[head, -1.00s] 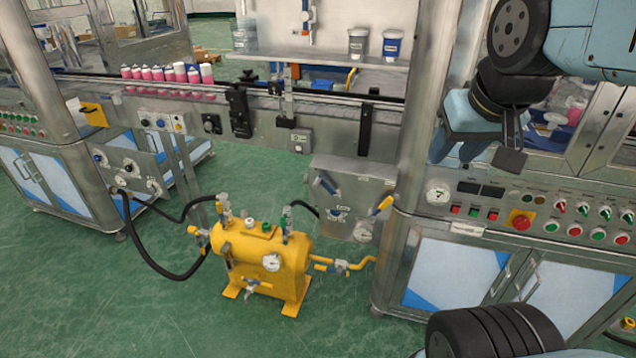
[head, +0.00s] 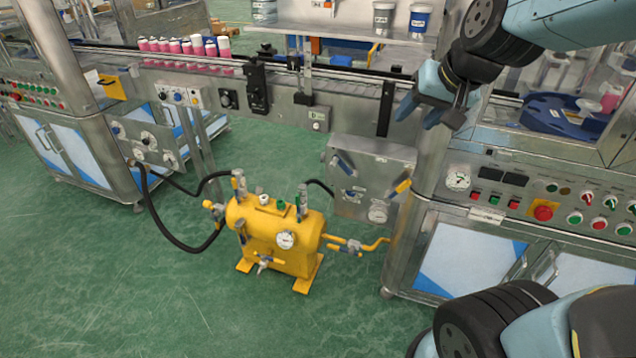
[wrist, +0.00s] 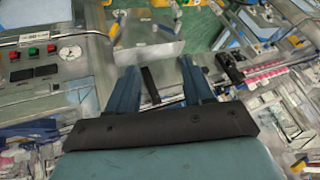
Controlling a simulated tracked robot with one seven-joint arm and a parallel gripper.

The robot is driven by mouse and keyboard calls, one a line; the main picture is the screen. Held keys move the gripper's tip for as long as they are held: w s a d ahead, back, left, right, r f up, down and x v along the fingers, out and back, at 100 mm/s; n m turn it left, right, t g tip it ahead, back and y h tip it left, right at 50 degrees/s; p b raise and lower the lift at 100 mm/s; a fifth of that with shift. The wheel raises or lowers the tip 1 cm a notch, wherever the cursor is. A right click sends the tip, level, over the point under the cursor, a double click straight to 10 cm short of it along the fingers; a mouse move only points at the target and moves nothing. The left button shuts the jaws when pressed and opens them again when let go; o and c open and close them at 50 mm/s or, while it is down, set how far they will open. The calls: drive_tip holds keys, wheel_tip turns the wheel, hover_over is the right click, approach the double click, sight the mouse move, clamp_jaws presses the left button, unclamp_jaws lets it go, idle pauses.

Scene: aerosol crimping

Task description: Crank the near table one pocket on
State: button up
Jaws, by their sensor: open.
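A blue round table (head: 545,118) shows inside the right-hand machine, behind its frame. A pink-and-white can (head: 611,97) is at its right side. My arm hides part of the machine, and I cannot make out a crank on the table. My gripper (head: 422,112) is open and empty, with blue fingers pointing down and left. It hangs in front of the machine's left post, left of the blue table and apart from it in the picture. In the wrist view, the fingers of my gripper (wrist: 160,85) are spread with nothing held between them.
The control panel (head: 520,195) with a gauge and buttons is below the table. A grey valve box (head: 370,165) and a yellow tank (head: 275,238) stand left of the machine. A conveyor carries several pink cans (head: 175,46). Green floor is clear at front left.

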drive_tip(key=w+a+f+m, duration=0.1)
drive_tip(key=w+a+f, duration=0.4)
drive_tip(key=w, duration=0.2)
drive_tip(key=m+t+h, duration=0.2)
drive_tip(key=m, duration=0.1)
approach(331, 167)
drive_tip(key=s+a+f+t+h, duration=0.1)
drive_tip(key=a+f+t+h, duration=0.2)
drive_tip(key=f+t+h, duration=0.5)
drive_tip(key=shift+n+t+y, duration=0.4)
drive_tip(key=shift+t+y, duration=0.1)
drive_tip(key=shift+x, duration=4.2)
drive_tip(key=shift+a+r, duration=0.15)
clamp_jaws()
